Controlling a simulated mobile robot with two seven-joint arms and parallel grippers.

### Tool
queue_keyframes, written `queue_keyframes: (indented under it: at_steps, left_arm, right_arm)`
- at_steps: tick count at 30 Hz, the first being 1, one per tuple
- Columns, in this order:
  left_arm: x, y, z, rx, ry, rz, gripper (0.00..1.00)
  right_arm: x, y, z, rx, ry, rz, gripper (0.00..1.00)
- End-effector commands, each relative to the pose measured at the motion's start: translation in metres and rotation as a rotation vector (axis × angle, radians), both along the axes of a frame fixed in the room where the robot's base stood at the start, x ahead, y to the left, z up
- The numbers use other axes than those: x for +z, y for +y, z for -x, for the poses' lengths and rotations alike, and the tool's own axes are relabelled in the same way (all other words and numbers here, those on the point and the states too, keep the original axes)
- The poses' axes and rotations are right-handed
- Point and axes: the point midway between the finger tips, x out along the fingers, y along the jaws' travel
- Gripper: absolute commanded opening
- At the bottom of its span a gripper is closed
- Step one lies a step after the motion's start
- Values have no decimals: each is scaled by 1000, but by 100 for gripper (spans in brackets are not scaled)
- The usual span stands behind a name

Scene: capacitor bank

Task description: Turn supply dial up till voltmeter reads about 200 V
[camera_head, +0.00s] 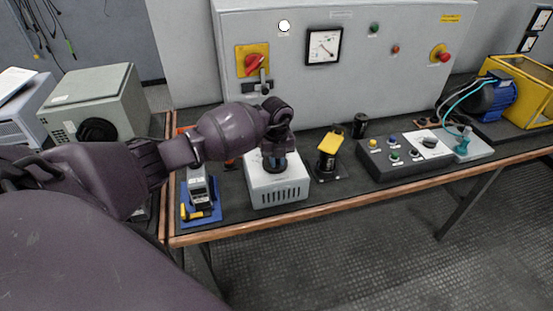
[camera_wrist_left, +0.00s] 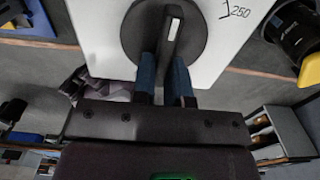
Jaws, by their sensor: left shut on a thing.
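The supply box (camera_head: 279,191) is a white case with vent slots on its front, standing near the front edge of the bench. Its black round dial (camera_wrist_left: 137,33) has a raised grip bar with a white line (camera_wrist_left: 174,27); a printed 250 mark is beside it in the left wrist view. My left gripper (camera_head: 276,164) comes down onto the box top, and its blue fingers (camera_wrist_left: 164,72) are shut on the dial's grip bar. The dial is mostly hidden by the gripper in the head view. A square white panel meter (camera_head: 323,46) is on the grey cabinet; its reading is too small to tell. My right gripper is not in view.
The grey cabinet (camera_head: 400,90) with a red rotary switch (camera_head: 254,65) stands behind. A black and yellow part (camera_head: 329,150) stands right of the box, and a handheld meter (camera_head: 199,189) lies left. A control box (camera_head: 392,156) is farther right.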

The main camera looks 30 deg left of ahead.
Motion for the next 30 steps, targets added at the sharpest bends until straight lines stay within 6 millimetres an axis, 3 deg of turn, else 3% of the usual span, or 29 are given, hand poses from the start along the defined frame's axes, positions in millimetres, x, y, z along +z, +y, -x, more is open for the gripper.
queue_keyframes:
  at_steps: [6, 14, 15, 19, 30]
  left_arm:
    - [0, 2, 1, -103, 0, -1, 0]
    - [0, 2, 2, -114, 0, 0, 0]
    - [0, 2, 2, -114, 0, 0, 18]
    - [0, 2, 2, -113, 0, 0, 38]
    - [5, 2, 1, -113, -1, -1, 39]
  right_arm:
    - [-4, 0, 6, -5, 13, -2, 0]
    - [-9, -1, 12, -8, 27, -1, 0]
    - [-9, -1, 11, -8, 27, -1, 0]
    - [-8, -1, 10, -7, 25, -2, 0]
    - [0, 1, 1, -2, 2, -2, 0]
